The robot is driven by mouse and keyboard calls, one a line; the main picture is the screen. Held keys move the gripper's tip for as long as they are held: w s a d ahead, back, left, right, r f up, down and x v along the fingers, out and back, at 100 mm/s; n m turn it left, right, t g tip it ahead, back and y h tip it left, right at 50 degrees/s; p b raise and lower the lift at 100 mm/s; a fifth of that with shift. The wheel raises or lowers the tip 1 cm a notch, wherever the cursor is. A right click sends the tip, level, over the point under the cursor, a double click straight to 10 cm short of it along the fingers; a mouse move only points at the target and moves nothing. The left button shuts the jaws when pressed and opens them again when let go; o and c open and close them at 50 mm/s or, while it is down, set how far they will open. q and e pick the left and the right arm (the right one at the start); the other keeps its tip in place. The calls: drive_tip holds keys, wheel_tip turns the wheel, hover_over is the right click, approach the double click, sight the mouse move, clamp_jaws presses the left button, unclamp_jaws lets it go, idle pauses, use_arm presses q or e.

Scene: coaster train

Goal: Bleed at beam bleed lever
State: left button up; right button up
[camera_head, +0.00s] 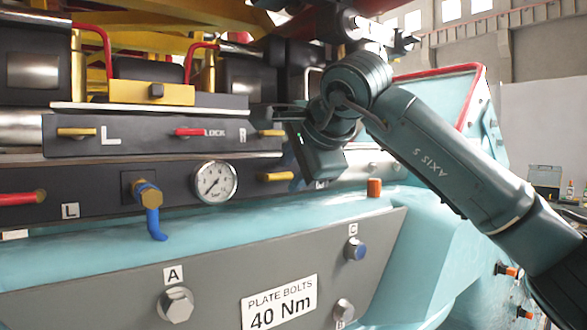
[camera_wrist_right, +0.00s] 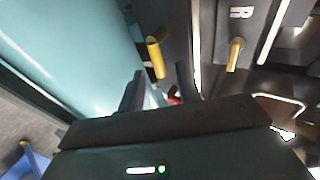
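A brass valve with a blue lever (camera_head: 152,212) hanging down sits on the lower dark beam (camera_head: 100,190), left of a round gauge (camera_head: 214,182). A yellow lever (camera_head: 275,177) sits right of the gauge; no label names the bleed lever. My right gripper (camera_head: 298,165) is just right of this yellow lever. In the right wrist view its two fingers (camera_wrist_right: 160,88) stand apart with nothing held. A yellow lever (camera_wrist_right: 155,57) lies just beyond the fingertips there, with no clear contact. My left gripper is not in view.
The upper beam carries yellow levers near L (camera_head: 77,132) and R (camera_head: 272,133), with a red LOCK lever (camera_head: 190,132) between them. A red lever (camera_head: 22,198) is at far left. Below, a grey plate (camera_head: 230,250) has bolts. An orange-capped post (camera_head: 374,187) stands right of my gripper.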

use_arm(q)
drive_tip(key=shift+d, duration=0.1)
use_arm(e)
drive_tip(key=shift+s+d+r, duration=0.15)
drive_tip(key=shift+s+r, duration=0.1)
drive_tip(key=shift+s, duration=0.05)
use_arm(q)
drive_tip(key=b, duration=0.1)
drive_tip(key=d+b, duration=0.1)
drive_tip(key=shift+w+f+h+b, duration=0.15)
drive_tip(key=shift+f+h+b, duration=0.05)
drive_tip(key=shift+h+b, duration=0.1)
use_arm(e)
drive_tip(key=v, duration=1.2)
drive_tip(key=shift+s, duration=0.1)
